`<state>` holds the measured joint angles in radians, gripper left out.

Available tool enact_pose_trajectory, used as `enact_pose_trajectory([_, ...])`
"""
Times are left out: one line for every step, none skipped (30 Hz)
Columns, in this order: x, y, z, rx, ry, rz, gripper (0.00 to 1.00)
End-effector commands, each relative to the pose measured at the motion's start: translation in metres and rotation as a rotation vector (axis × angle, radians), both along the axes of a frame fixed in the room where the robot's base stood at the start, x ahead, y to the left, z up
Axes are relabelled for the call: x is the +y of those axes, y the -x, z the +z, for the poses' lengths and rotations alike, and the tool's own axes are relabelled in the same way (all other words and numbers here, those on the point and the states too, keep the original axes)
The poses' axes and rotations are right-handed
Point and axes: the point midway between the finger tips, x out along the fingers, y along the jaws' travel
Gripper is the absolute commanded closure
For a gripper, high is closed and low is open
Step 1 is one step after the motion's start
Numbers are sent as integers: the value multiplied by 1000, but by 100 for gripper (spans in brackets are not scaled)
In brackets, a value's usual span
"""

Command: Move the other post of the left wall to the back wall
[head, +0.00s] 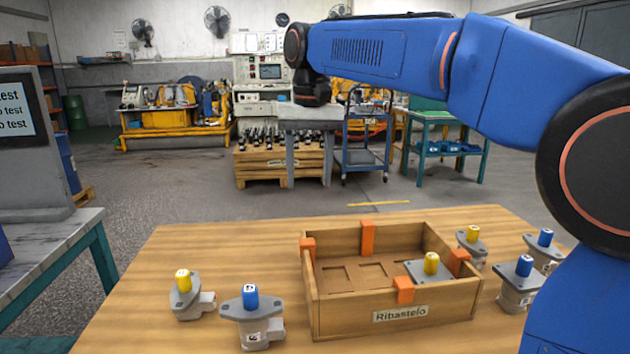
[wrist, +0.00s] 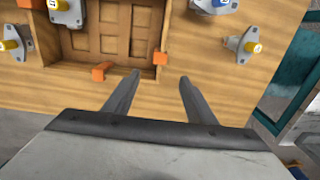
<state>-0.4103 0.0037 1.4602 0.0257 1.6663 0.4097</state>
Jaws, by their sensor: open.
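An open wooden box (head: 392,312) stands on the table. Its left wall carries one orange post (head: 308,248) near the back corner, which also shows in the wrist view (wrist: 159,57). The back wall carries an orange post (head: 367,237), seen in the wrist view as well (wrist: 102,71). Other orange posts sit on the right wall (head: 460,262) and front wall (head: 404,290). My gripper (wrist: 160,76) is open and empty. In the wrist view its fingertips appear just below the left-wall post, apart from each other. Its height above the box is hard to tell.
A yellow-capped motor (head: 431,268) sits inside the box at the right. A yellow-capped motor (head: 184,295) and a blue-capped motor (head: 252,318) stand left of the box. Several motors stand to its right. The table's back left is clear.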

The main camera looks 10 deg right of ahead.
Motion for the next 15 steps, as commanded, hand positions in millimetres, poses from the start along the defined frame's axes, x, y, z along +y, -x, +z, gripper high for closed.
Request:
enact_pose_trajectory([1,0,-1,1,0,0,49])
enact_pose_trajectory([1,0,-3,2,0,0,49])
enact_pose_trajectory([1,0,-6,2,1,0,49])
enact_pose_trajectory([1,0,-8,2,1,0,49])
enact_pose_trajectory([1,0,-11,2,1,0,49])
enact_pose_trajectory([1,0,-16,3,1,0,49])
enact_pose_trajectory([1,0,-21,3,1,0,49])
enact_pose_trajectory([1,0,-25,3,1,0,49])
enact_pose_trajectory([1,1,-32,4,1,0,49])
enact_pose_trajectory([2,0,-36,3,1,0,49])
enact_pose_trajectory([2,0,-41,3,1,0,49])
enact_pose_trajectory([2,1,-48,3,1,1,49])
enact_pose_trajectory([2,0,-52,2,1,1,49])
enact_pose_trajectory([2,1,-57,3,1,1,49])
enact_pose_trajectory([2,1,-64,3,1,1,49])
